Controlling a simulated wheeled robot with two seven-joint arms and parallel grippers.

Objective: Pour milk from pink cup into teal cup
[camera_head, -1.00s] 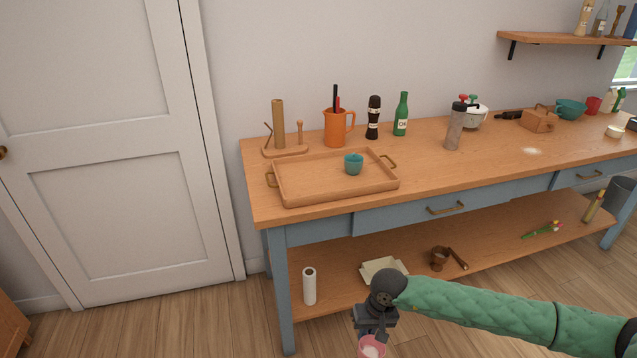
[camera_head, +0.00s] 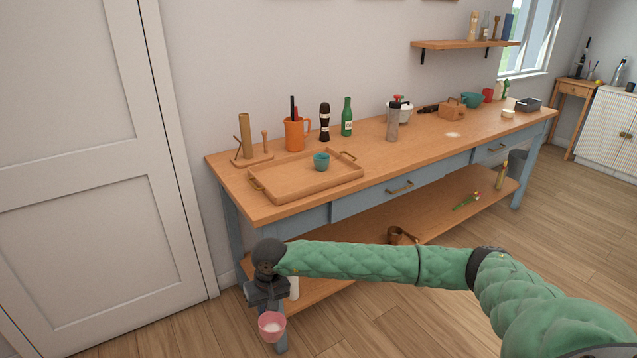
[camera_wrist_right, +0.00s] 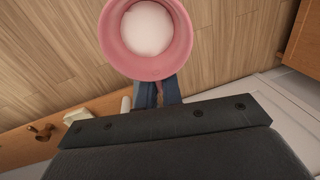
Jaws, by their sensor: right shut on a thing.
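The pink cup (camera_head: 271,327) has white milk in it and stands upright in my right gripper (camera_head: 276,312). The right gripper is shut on the cup, in front of the table and below its top. In the right wrist view the pink cup (camera_wrist_right: 146,38) shows from above with the milk inside. The teal cup (camera_head: 321,161) stands upright in the wooden tray (camera_head: 290,195) on the table top, behind and above the pink cup. The teal cup's inside is hard to make out. My left gripper is out of view.
An orange jug (camera_head: 295,135), a dark mill (camera_head: 325,122) and a green bottle (camera_head: 347,117) stand behind the tray. A wooden stand (camera_head: 249,157) is at its back left. The table's front edge lies between the pink cup and the tray.

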